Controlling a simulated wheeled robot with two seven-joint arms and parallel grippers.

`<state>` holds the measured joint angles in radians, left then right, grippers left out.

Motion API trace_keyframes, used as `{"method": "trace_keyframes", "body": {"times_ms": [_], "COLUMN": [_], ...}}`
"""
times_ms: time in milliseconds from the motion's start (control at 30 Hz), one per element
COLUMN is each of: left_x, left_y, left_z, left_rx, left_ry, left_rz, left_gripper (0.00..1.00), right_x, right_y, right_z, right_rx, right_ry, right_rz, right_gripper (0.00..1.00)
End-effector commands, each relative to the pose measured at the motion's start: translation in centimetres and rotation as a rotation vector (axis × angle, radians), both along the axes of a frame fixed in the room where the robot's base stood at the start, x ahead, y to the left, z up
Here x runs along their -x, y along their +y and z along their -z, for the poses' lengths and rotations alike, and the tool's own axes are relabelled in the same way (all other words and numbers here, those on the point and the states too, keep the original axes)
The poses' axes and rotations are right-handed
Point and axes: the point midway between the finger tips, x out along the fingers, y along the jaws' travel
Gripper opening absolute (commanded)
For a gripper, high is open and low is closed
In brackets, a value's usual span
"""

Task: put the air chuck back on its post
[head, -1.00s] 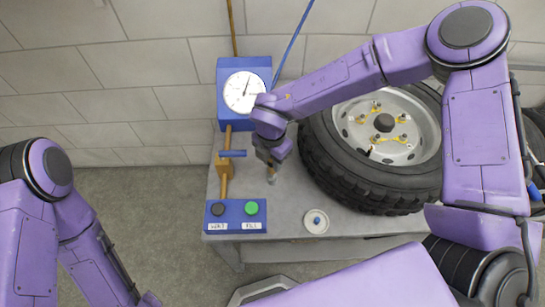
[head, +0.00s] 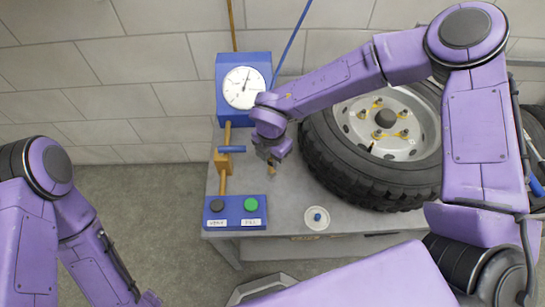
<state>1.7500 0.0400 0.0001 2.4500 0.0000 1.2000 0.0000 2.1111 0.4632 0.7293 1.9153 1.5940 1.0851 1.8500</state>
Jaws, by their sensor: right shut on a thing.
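My right gripper (head: 271,163) is shut on a small brass-coloured piece, apparently the air chuck (head: 273,171). Only its lower end shows below the fingers. It is over the grey bench, between the blue gauge stand and the tyre. The gripper hides most of the chuck, and I cannot make out the chuck's post. My left arm comes in at the lower left, and its gripper is out of the frame.
A blue gauge box (head: 243,90) stands at the back, with a brass pipe and blue-handled valve (head: 230,150) below it. A button panel (head: 235,212) and a white dish (head: 316,219) are near the front edge. The tyre (head: 350,185) is close on the right.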

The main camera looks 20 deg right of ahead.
Motion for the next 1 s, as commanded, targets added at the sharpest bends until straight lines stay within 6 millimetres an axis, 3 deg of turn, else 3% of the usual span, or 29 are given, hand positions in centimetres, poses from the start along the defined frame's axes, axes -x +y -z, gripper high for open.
{"method": "trace_keyframes", "body": {"times_ms": [400, 667, 700, 767, 1000], "left_x": [0.0, 0.0, 0.0, 0.0, 0.0], "left_y": [0.0, 0.0, 0.0, 0.0, 0.0], "left_z": [1.3, 1.2, 1.2, 1.2, 1.3], "left_rx": [0.0, 0.0, 0.0, 0.0, 0.0], "left_ry": [0.0, 0.0, 0.0, 0.0, 0.0], "left_rz": [0.0, 0.0, 0.0, 0.0, 0.0], "left_gripper": [0.0, 0.0, 0.0, 0.0, 0.0], "right_x": [0.0, 0.0, 0.0, 0.0, 0.0], "right_y": [0.0, 0.0, 0.0, 0.0, 0.0], "right_z": [1.6, 1.6, 1.6, 1.6, 1.6], "right_rx": [0.0, -0.001, -0.001, -0.001, 0.0], "right_ry": [0.0, -0.001, -0.001, -0.001, 0.0], "right_rz": [0.0, 0.0, 0.0, 0.0, 0.0], "right_gripper": [0.0, 0.0, 0.34, 0.54, 0.61]}}
